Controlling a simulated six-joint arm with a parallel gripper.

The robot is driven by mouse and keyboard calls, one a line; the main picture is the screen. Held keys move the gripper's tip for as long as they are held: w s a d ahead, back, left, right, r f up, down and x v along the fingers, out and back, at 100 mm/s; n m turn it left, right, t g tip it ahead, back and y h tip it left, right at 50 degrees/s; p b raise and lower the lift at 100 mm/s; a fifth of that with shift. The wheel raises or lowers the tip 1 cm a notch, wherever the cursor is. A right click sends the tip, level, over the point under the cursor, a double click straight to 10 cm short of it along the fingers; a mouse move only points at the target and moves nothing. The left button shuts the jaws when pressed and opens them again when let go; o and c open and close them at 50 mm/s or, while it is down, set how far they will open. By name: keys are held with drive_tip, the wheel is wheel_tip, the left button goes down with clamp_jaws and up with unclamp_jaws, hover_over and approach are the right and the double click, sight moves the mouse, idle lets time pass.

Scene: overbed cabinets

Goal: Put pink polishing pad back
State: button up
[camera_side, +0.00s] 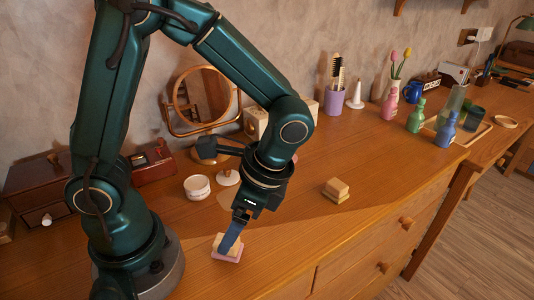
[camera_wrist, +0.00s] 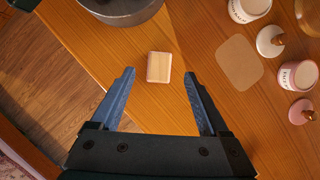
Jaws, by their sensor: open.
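The pink polishing pad (camera_side: 217,254) lies flat on the wooden top near the front edge, with a pale wooden block as its back. In the wrist view the pad (camera_wrist: 158,67) shows from above as a pale block with a pinkish edge, framed between my fingertips. My gripper (camera_side: 229,244) points down just over it, open, with its blue fingers apart. It holds nothing. In the side view a finger hides part of the pad. A beige flat patch (camera_wrist: 240,62) lies on the top to the right of the pad in the wrist view.
A similar block with a yellowish-green base (camera_side: 337,190) sits right of my gripper. A white jar (camera_side: 197,187) and white lid (camera_wrist: 270,40) stand behind; a pink-rimmed jar (camera_wrist: 298,75) is nearby. A round mirror (camera_side: 203,98) stands by the wall. The front right of the top is clear.

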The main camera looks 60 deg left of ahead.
wheel_tip(320, 180, up, 10)
drive_tip(key=a+n+t+h, duration=0.2)
drive_tip(key=n+t+h, duration=0.1)
drive_tip(key=n+t, duration=0.5)
drive_tip(key=shift+n+t, duration=0.4)
drive_tip(key=shift+n, duration=0.1)
